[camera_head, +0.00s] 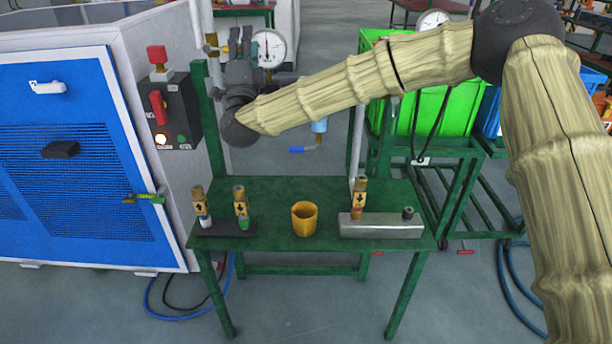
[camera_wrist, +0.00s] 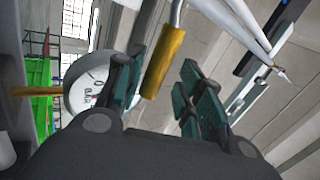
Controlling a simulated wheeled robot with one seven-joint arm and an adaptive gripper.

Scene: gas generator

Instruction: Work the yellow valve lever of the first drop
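The yellow lever (camera_wrist: 163,62) shows in the wrist view as a yellow sleeve on a grey metal rod. Its lower end lies between the two teal-padded fingers of my gripper (camera_wrist: 167,85). The fingers are apart, with a narrow gap visible on each side of the lever; I cannot tell if either touches it. In the head view my gripper (camera_head: 240,42) points up beside the vertical pipe (camera_head: 198,30), left of the round white pressure gauge (camera_head: 268,48). The gauge also shows in the wrist view (camera_wrist: 88,82), close to the left finger.
A green table (camera_head: 275,190) below holds a yellow cup (camera_head: 304,218), small valve fittings (camera_head: 241,205) and a metal block (camera_head: 380,227). A blue-doored cabinet (camera_head: 60,150) with a switch box (camera_head: 170,112) stands left. Green crates (camera_head: 430,100) are behind my arm.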

